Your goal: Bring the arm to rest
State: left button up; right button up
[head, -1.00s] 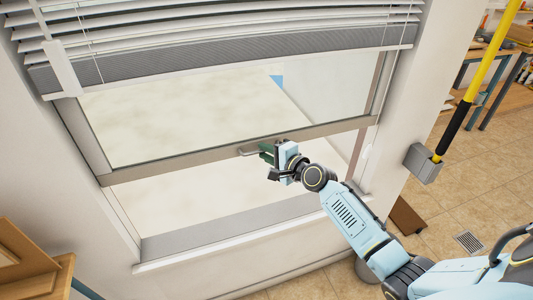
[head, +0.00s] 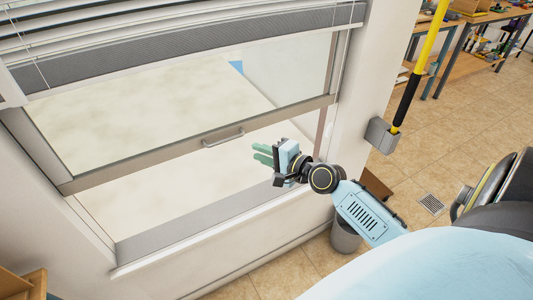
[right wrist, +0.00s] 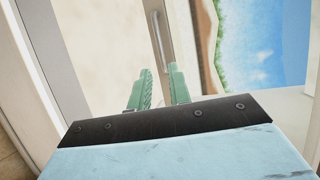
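My right gripper (head: 263,153) has green fingers and is in front of the lower, open part of the window (head: 185,153). It is below and to the right of the silver handle (head: 223,137) on the sash rail, apart from it. In the right wrist view the two green fingers (right wrist: 160,88) stand apart with nothing between them, and the handle (right wrist: 156,35) shows beyond their tips. My left gripper is in neither view.
Blinds (head: 200,50) hang over the window top. To the right, a grey wall holder (head: 381,136) carries a yellow and black pole (head: 421,60). A grey bin (head: 345,236) stands below my right arm. The tiled floor (head: 455,130) is open at right.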

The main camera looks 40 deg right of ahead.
jog(key=shift+v, duration=0.85)
jog(key=s+f+n+g+h, duration=0.25)
jog(key=s+f, duration=0.35)
jog(key=f, duration=0.9)
jog(key=s+f+n+g+h, duration=0.1)
jog(key=s+f+n+g, duration=0.4)
jog(key=f, duration=1)
jog(key=s+a+f+n+g, duration=0.2)
jog(key=s+f, duration=0.4)
jog(key=s, duration=0.4)
jog(key=s+a+f+n+g, duration=0.2)
jog(key=s+a+f+n, duration=0.2)
jog(key=s, duration=0.6)
jog(key=s+a+f+n+g, duration=0.3)
jog(key=s+f+n, duration=0.2)
jog(key=s, duration=0.6)
notch_tip(320, 180, down, 3)
jog(key=shift+r, duration=0.15)
